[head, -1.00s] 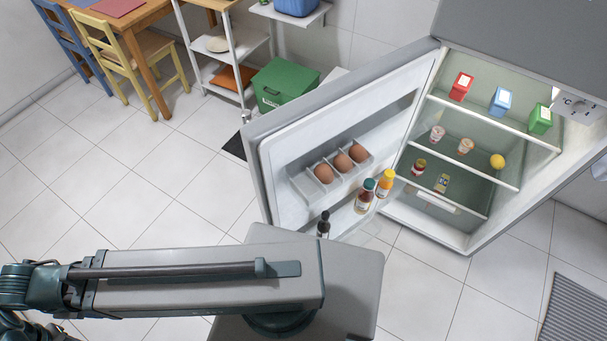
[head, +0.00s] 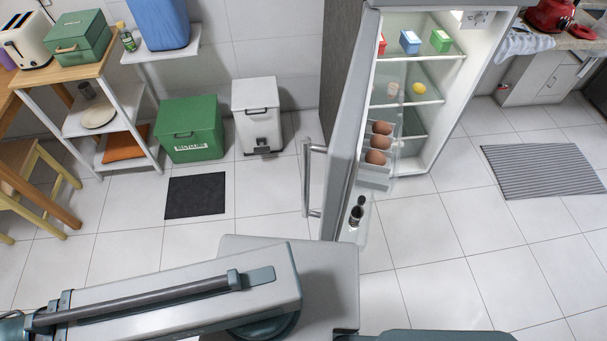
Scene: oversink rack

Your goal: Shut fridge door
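The fridge door (head: 349,130) stands open and is seen nearly edge-on in the head view, its hinge side toward the back. Its long vertical handle (head: 308,180) is on the outer, left face. Eggs and a dark bottle (head: 356,214) sit in the racks on the door's inner side. The fridge interior (head: 415,90) is open to the right, with cartons and a yellow round item on its shelves. My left arm crosses the bottom left of the view. Neither of my grippers is in view.
A green recycling box (head: 190,130), a white pedal bin (head: 257,115) and a dark mat (head: 195,197) are left of the door. A shelf rack (head: 100,120) stands further left. A striped rug (head: 545,171) lies right. Floor in front of the fridge is clear.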

